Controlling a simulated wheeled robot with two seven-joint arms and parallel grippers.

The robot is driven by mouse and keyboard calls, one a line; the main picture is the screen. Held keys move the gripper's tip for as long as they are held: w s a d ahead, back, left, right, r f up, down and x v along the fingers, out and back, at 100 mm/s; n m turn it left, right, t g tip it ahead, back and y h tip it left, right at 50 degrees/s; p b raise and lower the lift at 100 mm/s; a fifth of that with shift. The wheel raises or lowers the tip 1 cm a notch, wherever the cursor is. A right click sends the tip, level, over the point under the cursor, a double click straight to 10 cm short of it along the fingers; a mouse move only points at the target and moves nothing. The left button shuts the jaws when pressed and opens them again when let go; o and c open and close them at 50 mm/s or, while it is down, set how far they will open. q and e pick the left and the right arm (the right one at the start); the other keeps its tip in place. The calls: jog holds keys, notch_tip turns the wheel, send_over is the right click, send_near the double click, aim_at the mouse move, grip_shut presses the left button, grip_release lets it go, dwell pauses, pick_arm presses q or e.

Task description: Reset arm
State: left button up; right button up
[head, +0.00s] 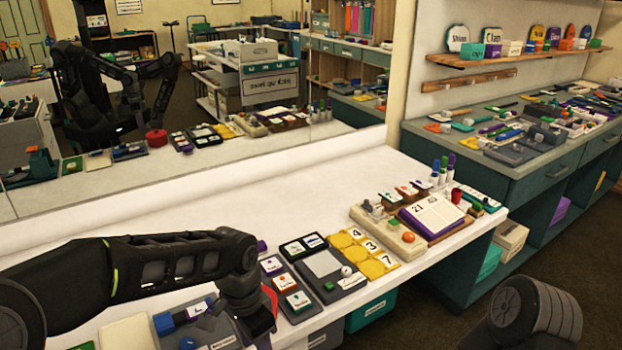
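My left arm (150,265) reaches in from the left over the white table. Its dark end, with the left gripper (250,322), bends down at the front edge, beside a grey device with a blue knob (190,318).
The white table (250,200) has a clear middle. Along its front stand a grey panel (325,268), a yellow number tray (365,252) and a calendar stand (432,216). Markers (443,168) stand at the right end. A mirror (220,60) backs the table; a crowded teal counter (480,165) is at right.

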pick_arm(q)
jog(key=s+d+f+n+h, duration=0.2)
jog(key=s+f+n, duration=0.15)
jog(key=f, duration=0.65)
jog(key=s+d+f+n+h, duration=0.15)
jog(key=s+f, duration=0.25)
jog(key=f, duration=0.5)
jog(key=s+f+n+p, duration=0.1)
jog(key=s+f+n, duration=0.5)
jog(key=s+f, duration=0.3)
jog(key=shift+s+t, duration=0.4)
jog(key=shift+s, duration=0.3)
jog(key=shift+d, duration=0.1)
